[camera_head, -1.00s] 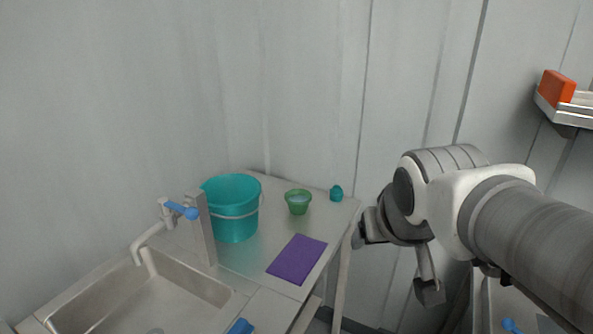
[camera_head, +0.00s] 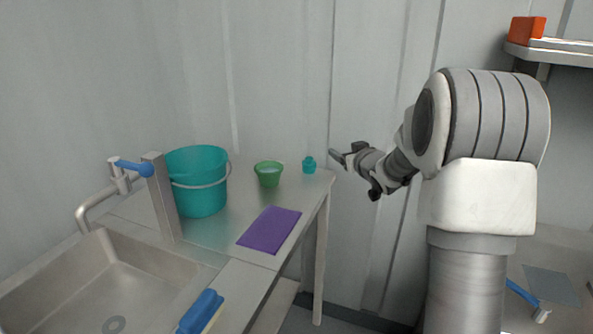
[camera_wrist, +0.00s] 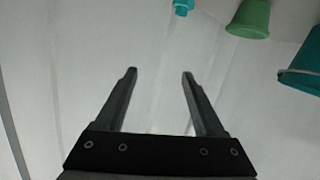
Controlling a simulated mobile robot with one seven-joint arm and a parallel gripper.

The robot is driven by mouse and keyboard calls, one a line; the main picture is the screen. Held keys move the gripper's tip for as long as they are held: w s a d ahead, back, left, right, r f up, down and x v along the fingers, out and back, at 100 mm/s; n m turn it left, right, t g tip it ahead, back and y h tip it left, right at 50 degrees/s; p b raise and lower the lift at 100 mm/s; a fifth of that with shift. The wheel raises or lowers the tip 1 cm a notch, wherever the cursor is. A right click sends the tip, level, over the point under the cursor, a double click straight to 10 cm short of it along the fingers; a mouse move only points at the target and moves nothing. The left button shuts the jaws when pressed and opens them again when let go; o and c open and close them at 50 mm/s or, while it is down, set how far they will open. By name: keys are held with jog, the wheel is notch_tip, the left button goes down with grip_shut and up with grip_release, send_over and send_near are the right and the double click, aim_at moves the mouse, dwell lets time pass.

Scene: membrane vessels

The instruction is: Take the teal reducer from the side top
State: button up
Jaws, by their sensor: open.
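The teal reducer (camera_head: 309,165) is a small piece with a narrower top. It stands upright near the far right corner of the metal side top (camera_head: 236,213). In the wrist view the reducer (camera_wrist: 182,7) shows at the top edge, partly cut off, beyond my fingertips. My gripper (camera_head: 342,155) is just right of the reducer in the head view, beyond the side top's edge, apart from it. In the wrist view my gripper (camera_wrist: 160,75) has its two fingers spread with nothing between them.
A purple mat (camera_head: 270,229) lies in front. A sink (camera_head: 100,285) with a blue-handled tap is at left. An orange block (camera_head: 527,30) sits on a wall shelf at upper right.

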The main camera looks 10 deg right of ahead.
jog(key=w+d+f+n+t+y+b, duration=0.1)
jog(key=w+f+y+b, duration=0.1)
jog(key=f, duration=0.4)
jog(key=w+d+f+t+y+b, duration=0.1)
jog(key=f+y, duration=0.2)
jog(key=f, duration=0.4)
jog(key=b, duration=0.3)
send_near(311, 162)
jog(key=w, duration=0.3)
jog(key=shift+w+a+f+n, duration=0.1)
jog(key=shift+w+a+n, duration=0.15)
jog(key=shift+w+n, duration=0.05)
jog(key=shift+a+b+x, duration=0.1)
jog(key=shift+b+x, duration=0.2)
jog(key=shift+x, duration=0.65)
jog(key=shift+a+b+x, duration=0.15)
jog(key=shift+b+x, duration=0.15)
jog(key=shift+x, duration=1.6)
jog(key=c, duration=1)
